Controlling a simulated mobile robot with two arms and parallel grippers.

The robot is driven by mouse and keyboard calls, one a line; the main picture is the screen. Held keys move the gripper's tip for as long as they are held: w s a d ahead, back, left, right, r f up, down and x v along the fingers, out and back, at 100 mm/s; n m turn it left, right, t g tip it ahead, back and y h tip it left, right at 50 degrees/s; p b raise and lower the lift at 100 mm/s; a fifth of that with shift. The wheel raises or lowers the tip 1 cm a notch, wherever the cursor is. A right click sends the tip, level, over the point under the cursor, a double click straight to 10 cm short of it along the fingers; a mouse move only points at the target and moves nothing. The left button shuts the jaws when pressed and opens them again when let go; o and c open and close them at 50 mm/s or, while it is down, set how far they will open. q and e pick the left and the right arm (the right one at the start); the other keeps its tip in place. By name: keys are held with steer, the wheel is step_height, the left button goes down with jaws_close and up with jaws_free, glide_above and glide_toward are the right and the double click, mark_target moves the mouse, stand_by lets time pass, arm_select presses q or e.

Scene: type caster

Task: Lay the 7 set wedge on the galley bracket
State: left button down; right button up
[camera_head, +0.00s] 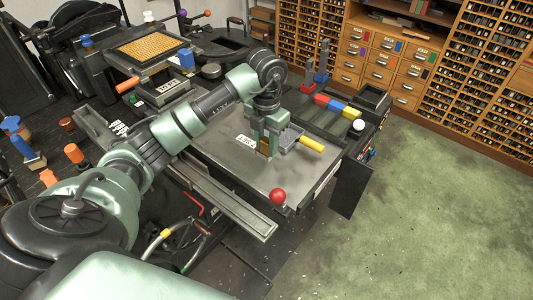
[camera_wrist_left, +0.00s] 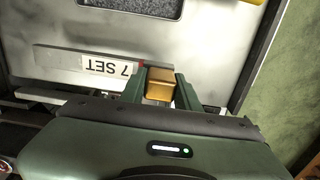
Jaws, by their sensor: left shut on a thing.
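The 7 set wedge (camera_wrist_left: 62,60) seems to be the long grey bar with a "7 SET" label, upside down in the left wrist view. Its label also shows in the head view, left of my fingers. A brass block (camera_wrist_left: 160,85) at the bar's right end, seemingly part of it, is between the fingers of my left gripper (camera_head: 268,146), which is shut on it over the grey machine bed. Whether the wedge touches the bed is unclear. I cannot pick out the galley bracket for certain. My right gripper is not in view.
A small grey tray with a yellow handle (camera_head: 312,144) is just right of my left gripper. A red ball knob (camera_head: 278,196) stands at the bed's near edge. Red, blue and yellow blocks (camera_head: 338,106) lie behind. The bed (camera_head: 250,172) is clear in front.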

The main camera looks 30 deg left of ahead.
mark_target(267, 155)
arm_select(q)
step_height(267, 155, down, 4)
steer(key=shift+p, duration=0.35)
steer(key=shift+f, duration=0.2)
steer(key=c, duration=1)
jaws_free()
steer(key=shift+c, duration=0.2)
